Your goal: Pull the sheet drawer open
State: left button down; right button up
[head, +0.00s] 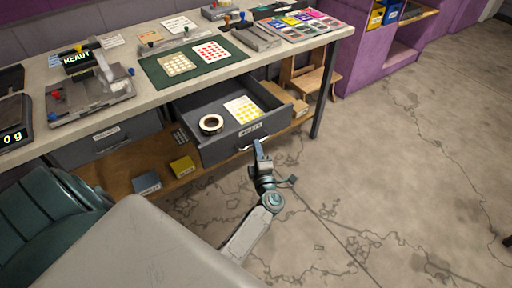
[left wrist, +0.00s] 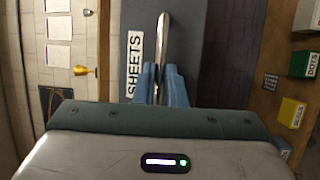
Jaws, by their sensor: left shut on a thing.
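The sheet drawer (head: 203,157) is a dark grey drawer under the bench, and it stands pulled out. A roll of tape (head: 211,124) and a sheet with yellow dots (head: 243,109) lie inside it. My left gripper (head: 259,148) is at the metal handle on the drawer's front. In the left wrist view the blue fingers (left wrist: 161,85) are shut on the handle (left wrist: 163,40), beside the label reading SHEETS (left wrist: 134,62). My right gripper is not in view.
A second drawer (head: 106,142) to the left is closed. A lower wooden shelf (head: 130,178) holds small grey and yellow boxes. A wooden step stool (head: 309,78) stands behind the bench leg (head: 322,95).

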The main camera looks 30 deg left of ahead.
pick_arm(q)
jog(key=shift+d, duration=0.25)
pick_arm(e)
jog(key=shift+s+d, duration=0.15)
pick_arm(q)
jog(key=c, duration=1.5)
grip_release()
jog(key=shift+f, duration=0.1)
